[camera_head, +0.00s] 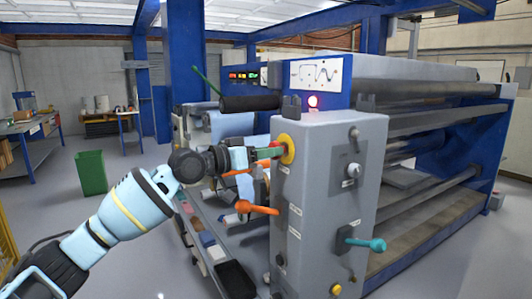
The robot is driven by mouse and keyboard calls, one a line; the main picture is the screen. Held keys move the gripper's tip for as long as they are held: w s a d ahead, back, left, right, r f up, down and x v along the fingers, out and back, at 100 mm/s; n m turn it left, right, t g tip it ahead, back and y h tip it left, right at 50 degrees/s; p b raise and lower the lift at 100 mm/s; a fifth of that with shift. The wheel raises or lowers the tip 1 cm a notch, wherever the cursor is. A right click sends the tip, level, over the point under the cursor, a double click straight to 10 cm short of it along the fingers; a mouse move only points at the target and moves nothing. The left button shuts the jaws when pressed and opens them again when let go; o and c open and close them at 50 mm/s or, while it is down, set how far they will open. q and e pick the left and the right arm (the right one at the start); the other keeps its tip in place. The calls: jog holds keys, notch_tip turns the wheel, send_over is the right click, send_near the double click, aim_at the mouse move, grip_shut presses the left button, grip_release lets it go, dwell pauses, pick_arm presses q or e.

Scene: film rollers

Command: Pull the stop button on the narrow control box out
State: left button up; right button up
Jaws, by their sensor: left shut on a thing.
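The narrow control box (311,205) is a tall grey cabinet in the middle of the head view. The stop button (286,149) sits high on its left face, with a yellow ring around it. My left gripper (270,153) comes in from the left and is shut on the stop button at its red part. The fingers partly cover the button, so how far out it stands cannot be told. My right gripper is not in view.
An orange lever (262,209) sticks out from the box below my left gripper. A teal lever (365,243) sticks out on its front. Large film rollers (440,90) stand behind. A green bin (91,172) stands on open floor at left.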

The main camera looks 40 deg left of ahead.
pick_arm(q)
jog(key=shift+s+a+f, duration=0.1)
jog(key=shift+s+a, duration=0.05)
jog(key=shift+s, duration=0.3)
jog(key=o, duration=1.1)
jog(key=shift+s, duration=0.1)
jog(key=shift+o, duration=1.4)
jog(key=shift+s+a, duration=0.15)
jog(key=shift+s, duration=0.05)
jog(key=shift+w, duration=0.1)
jog(key=b+v, duration=0.4)
jog(key=v, duration=0.3)
jog(key=shift+s, duration=0.4)
